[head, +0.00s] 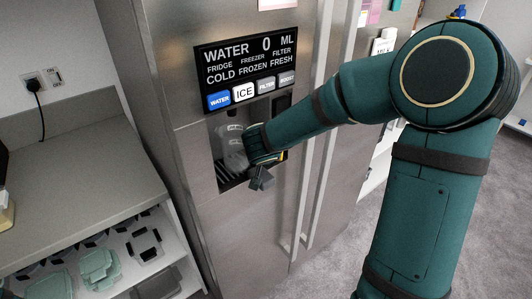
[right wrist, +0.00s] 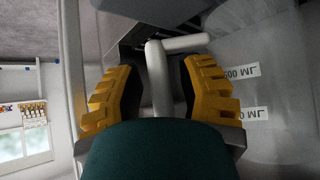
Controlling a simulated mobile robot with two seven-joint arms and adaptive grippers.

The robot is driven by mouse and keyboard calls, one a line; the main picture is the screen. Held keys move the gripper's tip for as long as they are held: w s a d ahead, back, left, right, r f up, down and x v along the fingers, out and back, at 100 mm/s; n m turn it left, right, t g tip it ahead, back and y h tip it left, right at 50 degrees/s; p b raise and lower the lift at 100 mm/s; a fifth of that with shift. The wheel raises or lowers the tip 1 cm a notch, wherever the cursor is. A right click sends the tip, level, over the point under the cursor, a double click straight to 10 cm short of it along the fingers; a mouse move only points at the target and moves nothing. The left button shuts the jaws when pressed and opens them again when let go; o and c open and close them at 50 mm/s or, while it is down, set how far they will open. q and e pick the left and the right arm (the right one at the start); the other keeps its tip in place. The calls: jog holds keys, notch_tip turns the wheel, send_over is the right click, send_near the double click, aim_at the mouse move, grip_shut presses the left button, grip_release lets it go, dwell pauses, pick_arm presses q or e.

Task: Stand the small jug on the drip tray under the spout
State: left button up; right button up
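The small jug (head: 233,148) is clear, with white measure labels, and is inside the dispenser recess in the fridge door. It looks upright, with its base at the dark slatted drip tray (head: 227,184); the exact contact is hard to see. The dark spout (head: 232,113) is above it. My right gripper (head: 262,168) is at the recess, right of the jug. In the right wrist view its yellow fingers (right wrist: 160,88) stand on either side of the pale jug handle (right wrist: 157,75), with gaps visible on both sides. The jug's wall (right wrist: 270,90) is beside them.
The fridge panel (head: 250,68) above the recess reads WATER 0 ML, with a blue WATER button (head: 219,100). Long vertical door handles (head: 310,150) stand right of the recess. A grey counter (head: 75,175) is at left. Open floor (head: 345,240) is at right.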

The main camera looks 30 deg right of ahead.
jog(key=shift+r, duration=0.25)
jog(key=p+v, duration=0.4)
jog(key=v, duration=0.8)
jog(key=shift+p, duration=0.35)
jog(key=shift+f, duration=0.2)
